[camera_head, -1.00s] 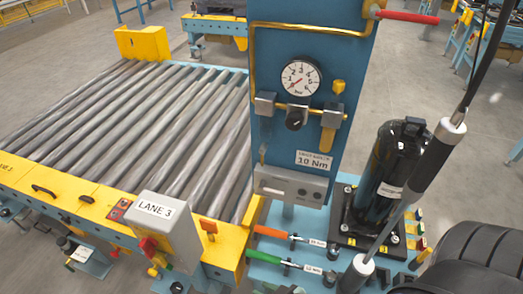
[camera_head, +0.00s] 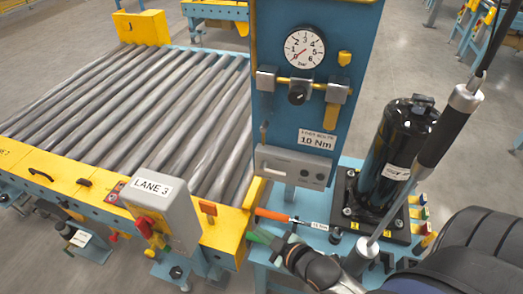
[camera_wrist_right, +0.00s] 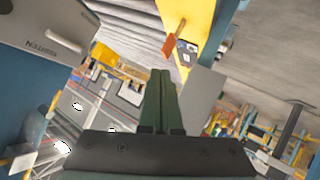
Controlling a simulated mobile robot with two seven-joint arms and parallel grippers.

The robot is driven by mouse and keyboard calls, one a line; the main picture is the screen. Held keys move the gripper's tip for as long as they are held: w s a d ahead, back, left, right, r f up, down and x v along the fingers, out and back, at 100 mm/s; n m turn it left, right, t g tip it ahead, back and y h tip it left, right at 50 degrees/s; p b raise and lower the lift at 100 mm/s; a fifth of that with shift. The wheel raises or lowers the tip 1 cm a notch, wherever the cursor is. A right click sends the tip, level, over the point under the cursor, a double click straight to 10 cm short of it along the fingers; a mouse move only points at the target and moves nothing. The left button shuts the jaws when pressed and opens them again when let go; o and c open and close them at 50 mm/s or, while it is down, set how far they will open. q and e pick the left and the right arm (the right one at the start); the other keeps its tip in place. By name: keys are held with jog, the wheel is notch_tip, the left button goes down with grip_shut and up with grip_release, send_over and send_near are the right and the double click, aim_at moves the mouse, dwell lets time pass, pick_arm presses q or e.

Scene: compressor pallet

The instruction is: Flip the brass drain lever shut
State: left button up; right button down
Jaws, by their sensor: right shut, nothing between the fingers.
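A brass-coloured lever (camera_head: 331,117) hangs down from the right metal block (camera_head: 338,91) on the blue panel, under the pressure gauge (camera_head: 304,49). My right gripper (camera_head: 276,242) is low in the head view, in front of the panel's foot and well below the lever. Its dark green fingers (camera_wrist_right: 162,78) are together and empty in the wrist view. I cannot make out the brass lever in the wrist view. My left gripper is not in view.
An orange-handled wrench (camera_head: 272,214) lies on the blue bench beside my right gripper. A black cylinder (camera_head: 398,150) stands right of the panel. The grey LANE 3 box (camera_head: 165,205) and roller conveyor (camera_head: 150,105) are left. Space before the panel's upper part looks clear.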

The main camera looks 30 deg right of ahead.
pick_arm(q)
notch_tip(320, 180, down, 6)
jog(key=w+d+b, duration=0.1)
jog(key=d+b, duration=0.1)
jog(key=b, duration=0.6)
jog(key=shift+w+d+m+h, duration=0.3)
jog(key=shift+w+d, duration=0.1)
pick_arm(e)
jog(key=w+d+r+n+t+h, duration=0.1)
jog(key=w+d+r+n+t, duration=0.5)
jog(key=w+r+n, duration=0.4)
notch_tip(320, 180, up, 2)
jog(key=shift+w+d+r+n+h, duration=0.1)
jog(key=shift+w+d+n+h, duration=0.15)
jog(key=shift+d+n, duration=0.5)
jog(key=shift+d, duration=0.15)
pick_arm(q)
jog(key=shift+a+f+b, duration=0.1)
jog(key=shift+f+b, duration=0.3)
jog(key=shift+b, duration=0.05)
pick_arm(e)
jog(key=w+d, duration=0.3)
jog(key=w, duration=0.4)
jog(key=shift+w, duration=0.2)
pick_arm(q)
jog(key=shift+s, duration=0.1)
